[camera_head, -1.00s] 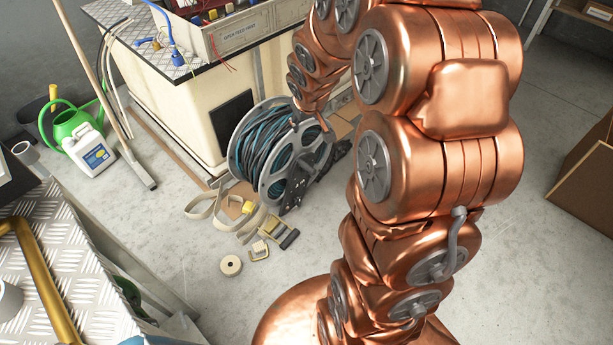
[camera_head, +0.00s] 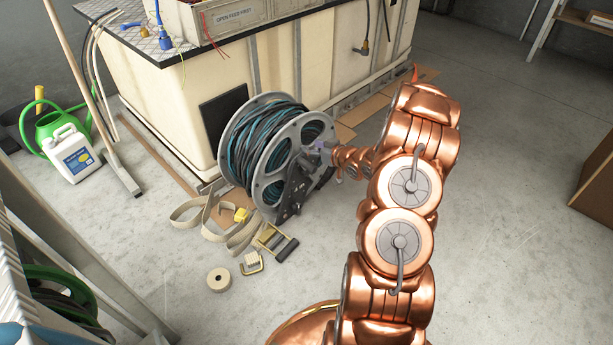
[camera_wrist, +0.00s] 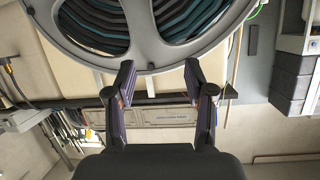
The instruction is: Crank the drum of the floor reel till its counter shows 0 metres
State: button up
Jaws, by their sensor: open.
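The floor reel (camera_head: 258,184) stands on the concrete in the head view, a grey drum wound with dark and blue-green hose. A dark bracket (camera_head: 291,197) is on its near right side. I cannot make out the crank handle or read a counter. My gripper (camera_head: 323,152) is at the right side of the reel, small and partly merged with it in this view. In the wrist view my gripper (camera_wrist: 160,72) has its fingers apart with nothing between them. The reel's grey rim (camera_wrist: 153,52) and hose fill the top, just beyond the fingertips; contact cannot be told.
A cream tank (camera_head: 300,52) stands behind the reel. A green watering can (camera_head: 48,125) and white jug (camera_head: 72,155) stand left.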

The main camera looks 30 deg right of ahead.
aim_at(307, 165)
jog(key=s+f+m+t+y+b, duration=0.15)
jog(key=s+f+t+b, duration=0.35)
jog(key=f, duration=0.5)
jog(key=shift+g+y, duration=0.25)
jog(key=shift+g, duration=0.35)
jog(key=shift+d+b+x, duration=0.2)
jog(key=shift+b+x, duration=0.7)
jog(key=shift+x, duration=1.05)
jog(key=shift+d+b+x, duration=0.2)
jog(key=shift+b+x, duration=0.7)
jog(key=shift+x, duration=1)
jog(key=shift+w+r, duration=0.1)
jog(key=shift+c, duration=0.3)
grip_shut()
